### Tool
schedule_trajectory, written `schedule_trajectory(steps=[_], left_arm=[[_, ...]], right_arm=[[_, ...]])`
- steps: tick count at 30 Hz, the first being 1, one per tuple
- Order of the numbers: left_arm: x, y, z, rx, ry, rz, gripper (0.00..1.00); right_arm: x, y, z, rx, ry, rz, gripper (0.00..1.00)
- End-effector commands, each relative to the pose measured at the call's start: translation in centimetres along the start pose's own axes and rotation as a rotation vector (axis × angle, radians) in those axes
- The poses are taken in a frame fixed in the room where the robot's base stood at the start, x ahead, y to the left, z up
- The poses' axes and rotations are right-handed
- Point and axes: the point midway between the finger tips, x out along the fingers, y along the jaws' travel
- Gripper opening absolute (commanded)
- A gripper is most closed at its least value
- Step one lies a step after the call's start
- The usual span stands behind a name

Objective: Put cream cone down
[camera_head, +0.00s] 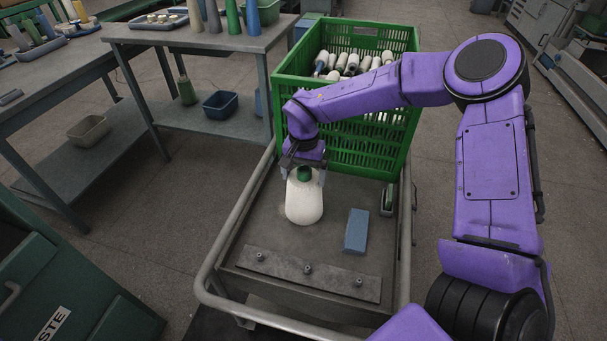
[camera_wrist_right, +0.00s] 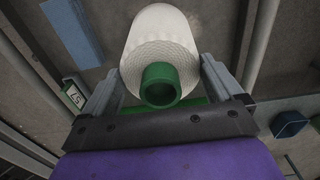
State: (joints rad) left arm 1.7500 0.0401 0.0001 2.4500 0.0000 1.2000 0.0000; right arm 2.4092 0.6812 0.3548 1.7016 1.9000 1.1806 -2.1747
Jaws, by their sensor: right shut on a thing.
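The cream cone (camera_head: 304,203) is a pale yarn package on a green tube (camera_head: 304,174). In the head view it is at the cart's deck, just in front of the green crate, with its green end up. My right gripper (camera_head: 304,176) is shut on it at the top. In the right wrist view the cream cone (camera_wrist_right: 160,50) sits between the two fingers (camera_wrist_right: 165,85), its green tube end facing the camera. Whether its base touches the deck cannot be told. My left gripper is not in view.
The cart (camera_head: 225,260) carries a green crate (camera_head: 350,105) of cones, a blue block (camera_head: 356,231), a small green device (camera_head: 388,199) and a plate with pegs (camera_head: 308,275). A bench (camera_head: 215,42) stands behind left. Deck left of the cone is bare.

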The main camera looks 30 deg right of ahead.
Motion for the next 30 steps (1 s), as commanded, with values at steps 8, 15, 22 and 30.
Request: schedule_trajectory(steps=[8,15,22,30], left_arm=[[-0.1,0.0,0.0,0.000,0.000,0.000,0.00],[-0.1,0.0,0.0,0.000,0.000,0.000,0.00],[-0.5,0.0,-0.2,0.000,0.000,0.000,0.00],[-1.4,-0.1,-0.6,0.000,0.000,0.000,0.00]], right_arm=[[0.0,0.0,0.0,0.000,0.001,-0.001,0.57],[0.2,0.0,0.0,0.000,0.001,-0.001,1.00],[-2.5,-0.1,-0.1,0.001,0.003,-0.005,1.00],[-9.3,0.0,0.0,0.001,0.002,-0.004,1.00]])
